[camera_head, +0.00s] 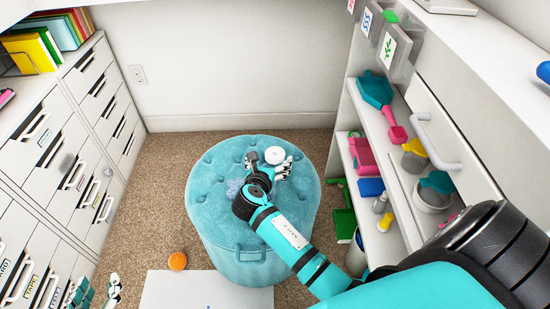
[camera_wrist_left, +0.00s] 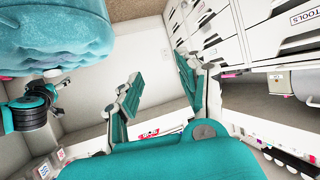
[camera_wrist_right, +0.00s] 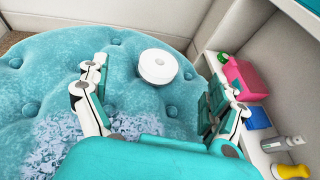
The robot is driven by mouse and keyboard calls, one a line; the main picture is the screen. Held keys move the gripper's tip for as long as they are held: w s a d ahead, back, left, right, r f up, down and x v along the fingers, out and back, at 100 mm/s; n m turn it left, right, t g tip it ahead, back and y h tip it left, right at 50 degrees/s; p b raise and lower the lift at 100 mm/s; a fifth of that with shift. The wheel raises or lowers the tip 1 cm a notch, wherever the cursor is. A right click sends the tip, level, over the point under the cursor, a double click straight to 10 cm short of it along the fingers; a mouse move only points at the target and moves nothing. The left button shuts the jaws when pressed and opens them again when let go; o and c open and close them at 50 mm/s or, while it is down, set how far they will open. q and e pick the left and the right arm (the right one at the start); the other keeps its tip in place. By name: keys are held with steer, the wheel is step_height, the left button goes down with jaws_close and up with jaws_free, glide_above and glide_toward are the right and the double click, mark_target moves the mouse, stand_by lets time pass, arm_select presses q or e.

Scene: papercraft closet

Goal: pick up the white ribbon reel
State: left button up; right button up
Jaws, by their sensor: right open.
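The white ribbon reel (camera_head: 274,154) lies flat on the tufted turquoise ottoman (camera_head: 222,229). In the right wrist view the reel (camera_wrist_right: 157,66) is a round white disc with a small hole in its top. My right gripper (camera_head: 269,167) is over the ottoman beside the reel; its open fingers (camera_wrist_right: 155,92) frame the reel from either side in the right wrist view, with nothing held. Whether they touch it cannot be told. My left gripper (camera_head: 94,292) is low at the left, away from the ottoman; it is open and empty in the left wrist view (camera_wrist_left: 158,95).
White drawer cabinets (camera_head: 57,136) stand at the left. A shelf unit (camera_head: 357,203) with a pink box (camera_head: 362,156) and several tools is close on the ottoman's right. An orange ball (camera_head: 178,261) lies on the carpet (camera_head: 168,180).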

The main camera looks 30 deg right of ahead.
mark_target(275, 153)
steer(key=b+x, duration=0.1)
steer(key=x, duration=0.2)
steer(key=shift+w+d, duration=0.1)
steer(key=shift+w+d+f, duration=0.1)
steer(key=shift+w+d+f+b, duration=0.55)
steer(key=shift+d+f+b, duration=0.15)
steer(key=shift+f+b, duration=0.25)
steer(key=b+x, duration=0.1)
steer(key=x, duration=0.1)
steer(key=shift+w+d, duration=0.2)
steer(key=shift+d, duration=0.05)
steer(key=shift+s, duration=0.1)
steer(key=c, duration=1)
arm_select(q)
step_height(275, 153, up, 18)
steer(key=d+t+h, duration=0.2)
steer(key=t+h, duration=0.2)
steer(key=t, duration=0.8)
steer(key=shift+s+d+r+m, duration=0.2)
steer(key=shift+s+m, duration=0.1)
steer(key=shift+s, duration=0.15)
arm_select(e)
steer(key=shift+a+f, duration=0.1)
steer(key=shift+c, duration=1.1)
